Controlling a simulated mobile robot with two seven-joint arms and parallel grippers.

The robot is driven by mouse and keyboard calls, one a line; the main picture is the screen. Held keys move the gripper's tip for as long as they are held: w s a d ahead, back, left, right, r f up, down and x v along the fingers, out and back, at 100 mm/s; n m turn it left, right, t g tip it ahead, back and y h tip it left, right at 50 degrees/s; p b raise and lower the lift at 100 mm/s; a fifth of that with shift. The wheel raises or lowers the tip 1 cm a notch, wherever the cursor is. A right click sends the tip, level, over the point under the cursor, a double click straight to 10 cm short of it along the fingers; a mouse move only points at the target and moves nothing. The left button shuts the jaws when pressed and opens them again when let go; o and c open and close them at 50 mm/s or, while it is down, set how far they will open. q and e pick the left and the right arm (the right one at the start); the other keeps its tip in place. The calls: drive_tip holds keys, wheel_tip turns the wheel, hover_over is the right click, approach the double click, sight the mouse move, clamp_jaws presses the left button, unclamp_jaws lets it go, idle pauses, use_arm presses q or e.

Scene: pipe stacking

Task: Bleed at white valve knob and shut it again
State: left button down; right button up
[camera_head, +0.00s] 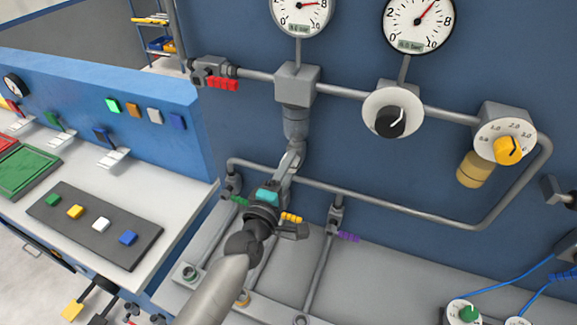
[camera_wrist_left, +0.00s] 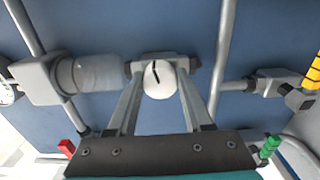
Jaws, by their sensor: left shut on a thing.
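The white valve knob (camera_wrist_left: 158,80) has a dark pointer line and sits just below the end of the grey cylindrical bowl (camera_wrist_left: 92,73). My left gripper (camera_wrist_left: 160,66) has a fingertip on each side of the knob and is shut on it. In the head view my left gripper (camera_head: 293,152) reaches up to the bottom of the bowl (camera_head: 295,122), which hangs under a grey block (camera_head: 296,84) on the pipe. The knob is hidden there behind the fingers. My right gripper is not in view.
Two round gauges (camera_head: 302,8) (camera_head: 419,20) are above the pipe. A black knob (camera_head: 390,121), a yellow knob (camera_head: 509,150) and a red-handled valve (camera_head: 215,78) are on the same line. Green, yellow and purple (camera_head: 349,237) handles sit on the lower pipes. A button desk (camera_head: 150,195) stands left.

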use_arm(q)
drive_tip(key=shift+m, duration=1.5)
drive_tip(key=shift+c, duration=1.5)
unclamp_jaws()
drive_tip(key=shift+s, duration=0.15)
drive_tip(key=v, duration=1.5)
